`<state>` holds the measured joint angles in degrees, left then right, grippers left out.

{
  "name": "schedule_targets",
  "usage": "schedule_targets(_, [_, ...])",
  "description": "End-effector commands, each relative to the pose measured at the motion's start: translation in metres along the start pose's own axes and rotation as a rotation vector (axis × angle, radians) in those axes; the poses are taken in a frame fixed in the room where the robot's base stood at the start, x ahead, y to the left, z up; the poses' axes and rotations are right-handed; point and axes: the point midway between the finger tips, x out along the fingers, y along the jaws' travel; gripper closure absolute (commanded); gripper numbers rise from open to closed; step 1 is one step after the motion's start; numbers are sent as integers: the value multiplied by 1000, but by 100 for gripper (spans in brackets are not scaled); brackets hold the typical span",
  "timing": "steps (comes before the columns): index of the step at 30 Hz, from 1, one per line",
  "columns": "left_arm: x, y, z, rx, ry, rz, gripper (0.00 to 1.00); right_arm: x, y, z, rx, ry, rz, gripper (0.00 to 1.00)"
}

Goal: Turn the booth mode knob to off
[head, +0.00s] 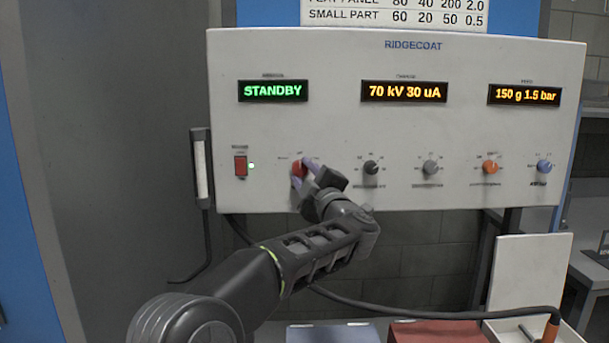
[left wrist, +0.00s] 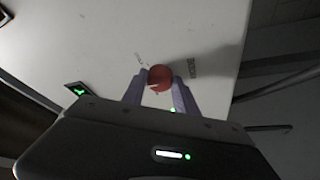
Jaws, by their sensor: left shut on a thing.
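The red knob (head: 298,168) is the leftmost in the row of knobs on the white RIDGECOAT control panel (head: 330,125). My left gripper (head: 304,171) is at this knob and partly covers it in the head view. In the left wrist view the red knob (left wrist: 160,77) sits between the two fingers of my left gripper (left wrist: 160,88), which is shut on it. The knob's pointer and most of its printed labels are too small or hidden to read. The left display (head: 273,91) reads STANDBY in green. My right gripper is not in view.
Several other knobs, including a black one (head: 371,168) and an orange one (head: 490,167), line the panel to the right. A cable (head: 420,312) and a red box (head: 437,333) lie below.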

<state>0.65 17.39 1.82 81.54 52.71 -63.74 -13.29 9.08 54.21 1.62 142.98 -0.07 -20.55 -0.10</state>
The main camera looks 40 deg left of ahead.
Motion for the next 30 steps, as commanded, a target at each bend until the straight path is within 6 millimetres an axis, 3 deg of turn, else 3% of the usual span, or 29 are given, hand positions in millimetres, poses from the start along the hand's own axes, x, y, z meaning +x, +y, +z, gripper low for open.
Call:
schedule_targets(4, [0, 0, 0, 1, 0, 0, 100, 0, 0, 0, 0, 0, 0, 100])
schedule_targets(5, [0, 0, 0, 1, 0, 0, 64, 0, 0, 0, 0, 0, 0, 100])
schedule_targets(12, [0, 0, 0, 2, 0, 0, 44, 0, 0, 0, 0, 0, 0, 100])
schedule_targets(23, [-5, 0, 0, 2, -1, 1, 43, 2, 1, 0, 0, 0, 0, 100])
schedule_targets(30, [-37, -1, 1, 0, -2, 2, 43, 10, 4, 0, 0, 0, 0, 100])
